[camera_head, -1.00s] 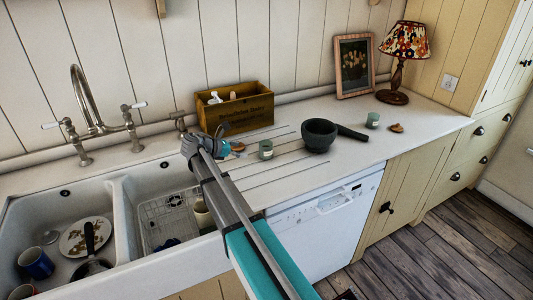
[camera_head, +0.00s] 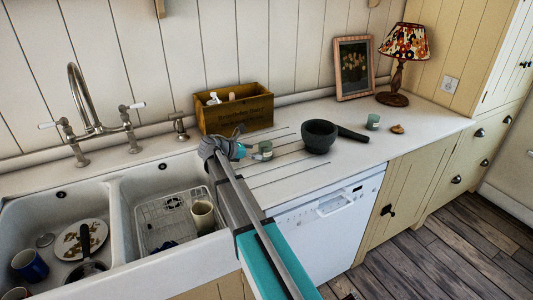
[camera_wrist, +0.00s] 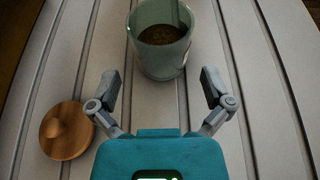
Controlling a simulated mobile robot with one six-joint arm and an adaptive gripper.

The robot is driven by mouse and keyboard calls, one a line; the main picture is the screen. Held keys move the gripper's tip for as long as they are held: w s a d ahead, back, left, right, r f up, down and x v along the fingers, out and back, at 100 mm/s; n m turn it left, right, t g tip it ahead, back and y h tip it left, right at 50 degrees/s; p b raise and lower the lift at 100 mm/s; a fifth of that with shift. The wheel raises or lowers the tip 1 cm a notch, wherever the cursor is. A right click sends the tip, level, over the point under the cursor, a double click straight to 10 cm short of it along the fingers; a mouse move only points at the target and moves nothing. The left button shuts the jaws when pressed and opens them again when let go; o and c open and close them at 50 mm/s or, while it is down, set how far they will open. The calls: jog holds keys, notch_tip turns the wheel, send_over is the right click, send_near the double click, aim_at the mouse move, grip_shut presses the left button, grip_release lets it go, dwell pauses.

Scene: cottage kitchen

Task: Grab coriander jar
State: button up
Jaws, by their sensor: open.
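A pale green jar (camera_head: 265,150) stands upright and open on the grooved worktop beside the sink. In the wrist view the jar (camera_wrist: 161,60) holds brown contents, and a label is not readable. My gripper (camera_wrist: 160,88) is open and empty, its two fingers spread to either side of the jar's near lower part, with the jar just ahead. In the head view my gripper (camera_head: 243,150) is low over the worktop, just left of the jar. A second green jar (camera_head: 373,121) stands farther right; I cannot tell which spice either holds.
A round wooden lid (camera_wrist: 67,131) lies beside my left finger. A dark mortar (camera_head: 319,136) stands right of the near jar, its handle or pestle pointing right. A wooden box (camera_head: 236,109) is behind. The sink (camera_head: 110,200) is at left. Another lid (camera_head: 397,129) lies by the far jar.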

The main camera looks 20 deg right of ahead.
aim_at(260, 153)
jog(key=b+x, duration=0.1)
jog(key=x, duration=0.2)
jog(key=shift+d+f+b, duration=0.3)
jog(key=shift+b, duration=0.05)
jog(key=shift+d+f, duration=0.1)
jog(key=shift+d, duration=0.4)
jog(key=shift+c, duration=0.3)
jog(key=c, duration=1)
